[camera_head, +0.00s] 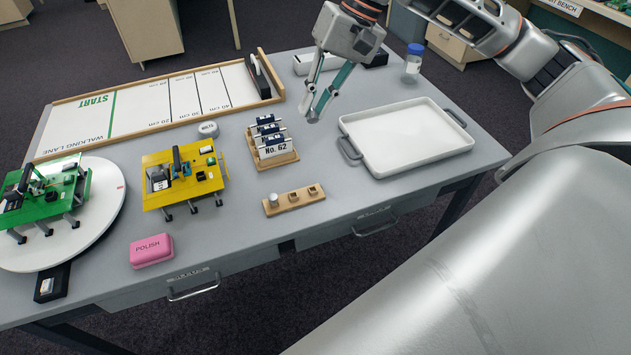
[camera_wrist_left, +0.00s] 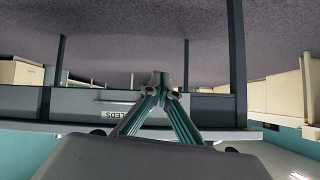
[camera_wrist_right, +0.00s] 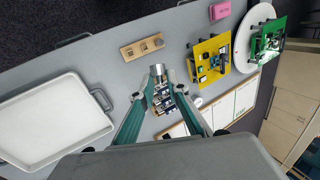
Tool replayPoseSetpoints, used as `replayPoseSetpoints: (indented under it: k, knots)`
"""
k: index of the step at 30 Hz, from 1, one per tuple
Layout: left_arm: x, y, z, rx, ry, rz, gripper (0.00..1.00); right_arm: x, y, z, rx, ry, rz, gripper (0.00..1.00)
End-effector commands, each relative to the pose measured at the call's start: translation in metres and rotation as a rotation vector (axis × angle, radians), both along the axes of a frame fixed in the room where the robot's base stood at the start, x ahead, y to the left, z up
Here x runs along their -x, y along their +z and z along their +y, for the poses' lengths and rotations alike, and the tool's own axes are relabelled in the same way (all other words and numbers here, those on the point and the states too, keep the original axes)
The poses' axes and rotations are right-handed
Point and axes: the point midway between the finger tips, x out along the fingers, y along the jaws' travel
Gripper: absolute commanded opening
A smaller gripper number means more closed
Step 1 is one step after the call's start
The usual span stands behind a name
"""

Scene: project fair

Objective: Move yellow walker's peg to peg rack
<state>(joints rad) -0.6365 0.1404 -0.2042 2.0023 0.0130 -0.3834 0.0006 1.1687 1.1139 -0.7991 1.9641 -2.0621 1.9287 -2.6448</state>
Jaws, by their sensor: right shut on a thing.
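The yellow walker (camera_head: 183,178) stands on its legs on the grey table. The peg rack (camera_head: 294,200) is a small wooden block in front; a pale peg (camera_head: 274,200) sits in its left hole, and the other two holes look empty. My right gripper (camera_head: 313,112) is above the table, between the No. 62 stand and the white tray. It is shut on a short metal peg, seen at its fingertips in the right wrist view (camera_wrist_right: 158,72). The peg rack (camera_wrist_right: 142,47) also shows there, beyond the held peg. My left gripper (camera_wrist_left: 161,82) shows only in its wrist view, fingertips together and empty.
The No. 62 stand (camera_head: 272,144) lies between the yellow walker and my right gripper. The white tray (camera_head: 402,136) is at right. A green walker (camera_head: 45,196) stands on a white disc (camera_head: 105,215). A pink polish block (camera_head: 151,250) is near the front edge.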

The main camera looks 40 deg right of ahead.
Motion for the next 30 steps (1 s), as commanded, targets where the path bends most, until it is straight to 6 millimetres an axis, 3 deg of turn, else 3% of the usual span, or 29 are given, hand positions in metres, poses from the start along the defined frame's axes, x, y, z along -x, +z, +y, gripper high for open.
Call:
replayPoseSetpoints:
  k: [18,30]
  knots:
    - [-0.004,-0.013,0.005,-0.019,-0.001,-0.003,0.0,0.001,-0.141,0.0,0.0,0.0,0.006,0.04]
    - [-0.004,-0.012,0.005,-0.02,-0.001,-0.007,0.0,0.001,-0.176,0.0,-0.001,0.001,0.005,0.04]
